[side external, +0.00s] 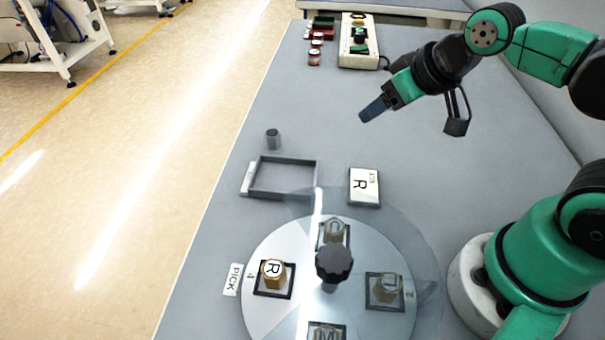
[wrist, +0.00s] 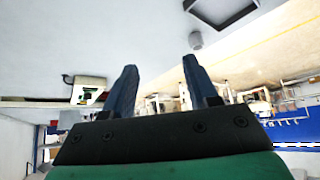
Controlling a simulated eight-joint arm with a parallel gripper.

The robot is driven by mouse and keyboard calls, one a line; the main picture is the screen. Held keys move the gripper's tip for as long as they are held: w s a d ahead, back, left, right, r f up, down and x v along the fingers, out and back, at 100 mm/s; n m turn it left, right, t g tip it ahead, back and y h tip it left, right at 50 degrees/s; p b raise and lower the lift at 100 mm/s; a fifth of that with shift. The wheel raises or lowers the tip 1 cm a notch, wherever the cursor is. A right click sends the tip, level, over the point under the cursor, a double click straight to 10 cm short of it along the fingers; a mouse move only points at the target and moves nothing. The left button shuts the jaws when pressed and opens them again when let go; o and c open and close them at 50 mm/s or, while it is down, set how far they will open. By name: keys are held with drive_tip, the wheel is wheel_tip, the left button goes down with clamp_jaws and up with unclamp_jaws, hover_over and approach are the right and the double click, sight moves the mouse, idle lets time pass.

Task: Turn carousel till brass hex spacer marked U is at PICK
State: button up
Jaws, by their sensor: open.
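The round carousel (side external: 268,317) stands at the bottom centre of the side view, with a dark lobed knob (side external: 334,262) in its middle. A brass hex spacer marked R (side external: 274,272) sits in the pocket beside the PICK label (side external: 233,280). A spacer whose blurred mark looks like a U (side external: 335,231) is in the far pocket. A spacer that looks marked L (side external: 386,288) is in the right pocket, and one that looks marked M (side external: 326,332) is in the near pocket. My gripper (side external: 370,112) is open and empty, well above and behind the carousel; its fingers (wrist: 160,80) show apart in the wrist view.
A clear cover (side external: 400,235) overlies part of the carousel. Behind it are an empty dark-rimmed tray (side external: 316,180), a card marked R (side external: 364,187) and a small grey cylinder (side external: 272,139). A control box (side external: 359,42) and several small jars stand farther back. The mid-table is clear.

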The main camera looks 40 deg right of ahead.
sight(337, 258)
drive_tip(key=shift+o, duration=2.5)
drive_tip(key=s+a+n, duration=0.1)
drive_tip(key=a, duration=0.2)
drive_tip(key=s+a+n+g+y, duration=0.1)
drive_tip(key=a, duration=0.2)
drive_tip(key=s+a+n+y, duration=0.1)
drive_tip(key=s+a+n, duration=0.1)
drive_tip(key=a, duration=0.1)
drive_tip(key=shift+a+f+g, duration=0.15)
drive_tip(key=shift+a+g, duration=0.05)
drive_tip(key=shift+g, duration=0.1)
drive_tip(key=s+a+n, duration=0.1)
drive_tip(key=s+a, duration=0.1)
drive_tip(key=s+a+n+g, duration=0.1)
drive_tip(key=s+a+n, duration=0.1)
drive_tip(key=s, duration=0.1)
drive_tip(key=s+a+n+g+y, duration=0.1)
drive_tip(key=s+a+n, duration=0.1)
drive_tip(key=s, duration=0.1)
drive_tip(key=shift+s+a+f, duration=0.1)
drive_tip(key=shift+a, duration=0.3)
drive_tip(key=shift+x, duration=2.75)
drive_tip(key=shift+s, duration=0.15)
drive_tip(key=shift+a, duration=0.1)
clamp_jaws()
